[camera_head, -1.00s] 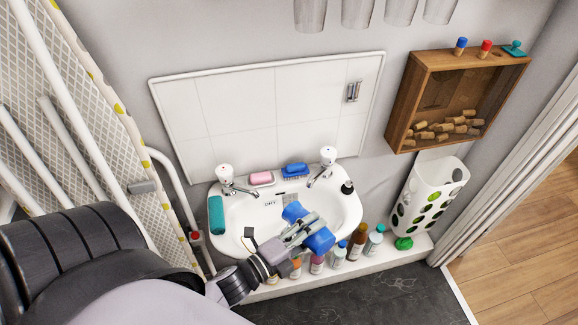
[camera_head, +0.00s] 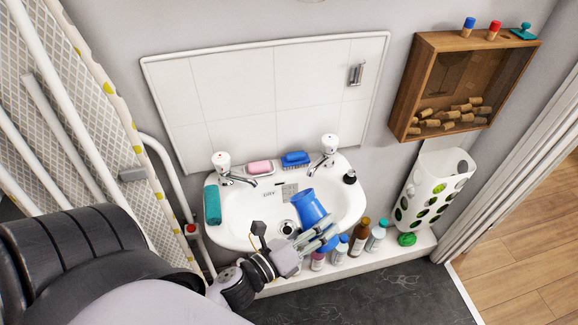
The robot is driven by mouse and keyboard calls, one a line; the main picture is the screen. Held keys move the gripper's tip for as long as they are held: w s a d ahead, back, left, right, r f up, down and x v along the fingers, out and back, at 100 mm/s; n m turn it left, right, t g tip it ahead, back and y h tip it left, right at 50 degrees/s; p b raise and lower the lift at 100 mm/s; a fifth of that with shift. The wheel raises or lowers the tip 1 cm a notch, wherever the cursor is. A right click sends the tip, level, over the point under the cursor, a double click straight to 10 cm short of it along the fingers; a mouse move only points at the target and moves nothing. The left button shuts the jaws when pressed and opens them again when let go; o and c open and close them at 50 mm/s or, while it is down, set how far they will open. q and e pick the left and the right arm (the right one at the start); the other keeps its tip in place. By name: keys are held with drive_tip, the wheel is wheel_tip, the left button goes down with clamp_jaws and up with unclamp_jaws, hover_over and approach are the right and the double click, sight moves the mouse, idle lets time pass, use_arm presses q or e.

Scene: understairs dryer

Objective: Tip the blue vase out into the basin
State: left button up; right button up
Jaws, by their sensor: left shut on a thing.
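The blue vase (camera_head: 311,206) is held over the front right part of the white basin (camera_head: 236,207). It lies tilted, with one end towards the taps and the other towards the basin's front rim. My left gripper (camera_head: 319,235) is shut on the vase near its front end, and its fingers hide part of it. I cannot see anything coming out of the vase. My right gripper is not in view.
Two taps (camera_head: 223,165) (camera_head: 328,149), pink soap (camera_head: 260,167), a blue brush (camera_head: 296,159), a teal roll (camera_head: 212,206) and a small black bottle (camera_head: 350,177) sit around the rim. Several bottles (camera_head: 359,236) line the ledge in front. A wooden cork box (camera_head: 462,87) hangs right.

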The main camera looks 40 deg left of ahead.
use_arm(q)
drive_tip(key=shift+w+a+m+b, duration=0.15)
drive_tip(key=shift+m+b, duration=0.15)
drive_tip(key=shift+m, duration=0.6)
drive_tip(key=m, duration=0.1)
drive_tip(key=m+b, duration=0.1)
drive_tip(key=m, duration=0.1)
drive_tip(key=shift+d+r+t, duration=0.3)
drive_tip(key=shift+d+r, duration=0.1)
drive_tip(key=shift+s+d+m+b, duration=0.2)
drive_tip(key=shift+s+m+b, duration=0.05)
drive_tip(key=shift+m+b, duration=0.3)
drive_tip(key=shift+d+f+m+b, duration=0.25)
drive_tip(key=shift+f+m+b, duration=0.1)
drive_tip(key=shift+m+b, duration=0.55)
drive_tip(key=shift+f+m+b, duration=0.15)
drive_tip(key=shift+m+b, duration=0.35)
drive_tip(key=shift+m, duration=0.05)
drive_tip(key=shift+d+m, duration=0.15)
drive_tip(key=shift+m, duration=0.25)
